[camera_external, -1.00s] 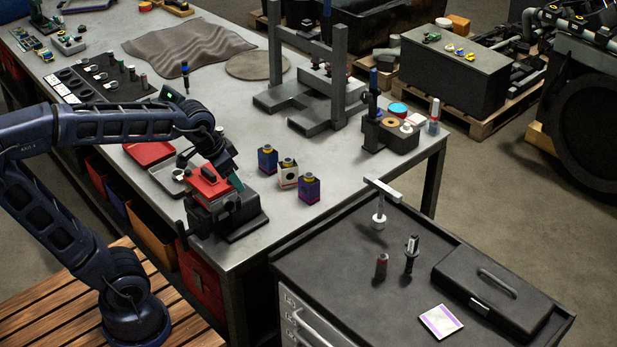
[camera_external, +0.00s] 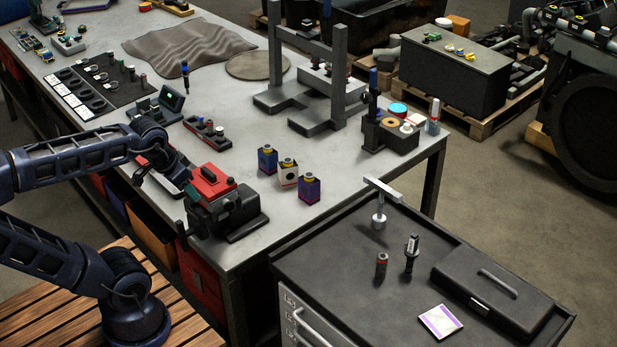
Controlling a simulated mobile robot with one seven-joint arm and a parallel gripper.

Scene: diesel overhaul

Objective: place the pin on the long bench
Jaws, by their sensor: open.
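The long bench (camera_external: 232,97) is a grey-topped table running from upper left to the middle. My gripper (camera_external: 162,178) is open over its near edge, above a shallow tray left of the red-topped vise. My wrist and gripper hide much of this tray, and I see nothing held between the fingers. I cannot single out the pin for certain. Small upright cylinders (camera_external: 132,73) stand on the dark mat (camera_external: 112,88) at the bench's left, and the tray's contents are hidden.
The red-and-black vise (camera_external: 225,205) stands at the bench's near corner. Three small boxes (camera_external: 288,172) are right of it. A grey press frame (camera_external: 335,75) stands behind. A dark tool cart (camera_external: 335,265) is at front right.

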